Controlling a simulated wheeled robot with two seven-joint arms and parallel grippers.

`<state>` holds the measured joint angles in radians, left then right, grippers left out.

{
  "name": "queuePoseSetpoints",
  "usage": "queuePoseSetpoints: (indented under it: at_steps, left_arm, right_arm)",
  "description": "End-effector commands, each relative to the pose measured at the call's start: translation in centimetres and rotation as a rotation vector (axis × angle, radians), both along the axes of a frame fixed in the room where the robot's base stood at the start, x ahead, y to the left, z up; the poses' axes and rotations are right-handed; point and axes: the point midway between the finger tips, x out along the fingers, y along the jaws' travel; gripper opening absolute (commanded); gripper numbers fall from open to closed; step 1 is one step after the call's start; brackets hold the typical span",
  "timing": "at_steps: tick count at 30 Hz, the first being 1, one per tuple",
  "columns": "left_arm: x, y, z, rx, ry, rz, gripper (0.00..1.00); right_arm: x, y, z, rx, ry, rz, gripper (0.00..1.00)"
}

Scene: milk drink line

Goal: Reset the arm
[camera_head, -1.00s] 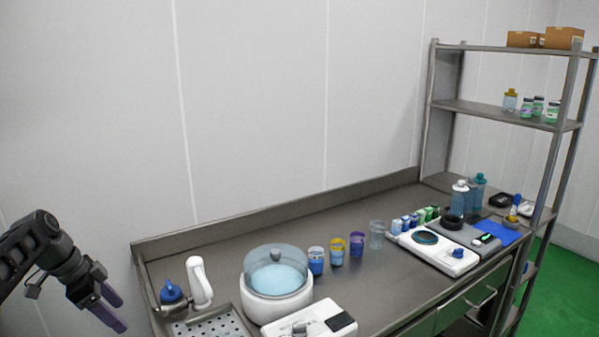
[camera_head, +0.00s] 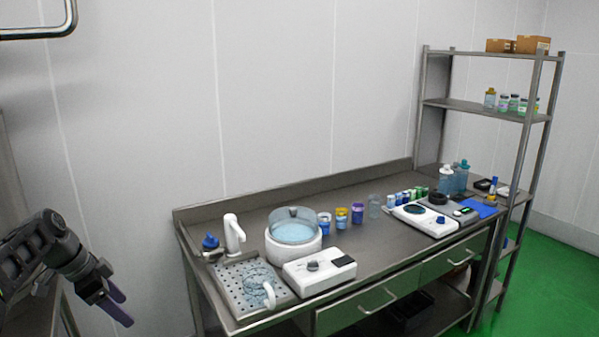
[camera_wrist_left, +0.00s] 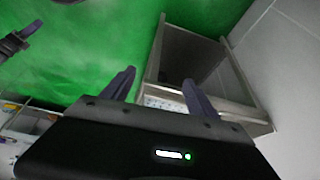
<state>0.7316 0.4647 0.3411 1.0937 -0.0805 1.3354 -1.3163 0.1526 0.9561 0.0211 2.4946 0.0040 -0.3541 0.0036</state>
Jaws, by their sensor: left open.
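My left gripper (camera_head: 119,304) is at the lower left of the head view, out in the air to the left of the steel counter (camera_head: 345,262). Its purple-grey fingers point down and right, with nothing between them. In the left wrist view the two fingers of the left gripper (camera_wrist_left: 160,84) stand apart and empty above the green floor (camera_wrist_left: 75,55).
The counter holds a drip tray (camera_head: 229,285), a white tap (camera_head: 234,235), a domed water bath (camera_head: 293,236), a white device (camera_head: 320,270), several cups and a scale (camera_head: 425,219). A steel shelf rack (camera_head: 485,110) stands at the right. Steel framework (camera_head: 38,33) is at the far left.

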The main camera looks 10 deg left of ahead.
Motion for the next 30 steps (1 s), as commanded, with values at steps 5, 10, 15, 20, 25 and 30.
queuePoseSetpoints:
  at_steps: [5, 10, 15, 20, 25, 30]
  left_arm:
    - [2.4, 0.7, -0.6, -0.008, -0.049, 0.16, 0.68]
    - [4.3, 0.7, -3.2, -0.042, -0.079, 0.345, 0.68]
    - [6.1, -1.4, -8.9, -0.114, -0.079, 0.55, 0.68]
    - [6.3, -6.7, -16.8, -0.216, -0.039, 0.745, 0.68]
    - [2.9, -15.8, -26.1, -0.325, 0.051, 0.934, 0.68]
    - [-4.4, -24.8, -32.9, -0.38, 0.176, 1.051, 0.68]
  right_arm:
    - [0.1, 0.0, 0.0, 0.0, -0.003, -0.001, 0.36]
    - [0.1, 0.0, 0.0, 0.0, -0.001, 0.0, 0.36]
    - [0.1, 0.0, 0.0, 0.0, -0.001, 0.0, 0.36]
    - [0.1, 0.0, -0.1, 0.0, -0.001, 0.0, 0.36]
    - [0.1, 0.0, 0.0, 0.0, -0.001, 0.0, 0.36]
    - [0.1, 0.0, 0.0, 0.0, -0.001, 0.0, 0.36]
